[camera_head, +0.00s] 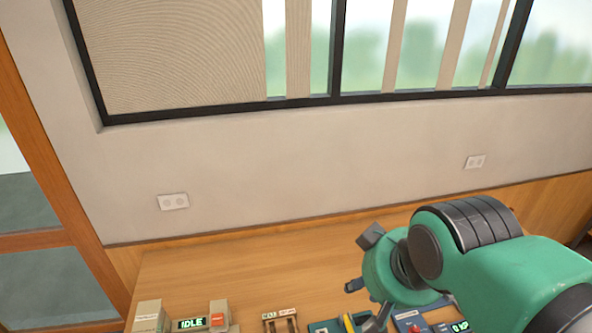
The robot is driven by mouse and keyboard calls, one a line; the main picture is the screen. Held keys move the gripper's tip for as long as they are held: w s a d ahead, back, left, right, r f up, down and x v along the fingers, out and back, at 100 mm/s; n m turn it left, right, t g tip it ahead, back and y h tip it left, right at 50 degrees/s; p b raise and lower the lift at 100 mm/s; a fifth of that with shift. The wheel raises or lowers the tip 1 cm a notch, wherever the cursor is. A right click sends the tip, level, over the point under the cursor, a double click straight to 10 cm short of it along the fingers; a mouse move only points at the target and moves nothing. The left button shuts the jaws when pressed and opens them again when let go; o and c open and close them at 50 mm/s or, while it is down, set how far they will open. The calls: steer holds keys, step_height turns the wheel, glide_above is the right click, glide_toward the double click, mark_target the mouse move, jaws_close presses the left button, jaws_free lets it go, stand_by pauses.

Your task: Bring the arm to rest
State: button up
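My green and dark grey arm comes in from the lower right and reaches out over the wooden counter (225,265). My gripper (366,303) is at its end, above the near part of the counter. Small dark parts show at its left side, partly hidden by the green wrist. I cannot tell whether the fingers are open or shut, and I see nothing held between them.
On the counter's near edge stand a box with an "IDLE" display (191,323), a beige box (148,316), a small wooden rack (280,320) and a blue device (411,321). The counter's back is clear. A wall with a window (335,50) stands behind.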

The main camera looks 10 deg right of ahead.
step_height(320, 180, down, 11)
steer(key=b, duration=1)
steer(key=shift+r, duration=0.15)
stand_by(0.5)
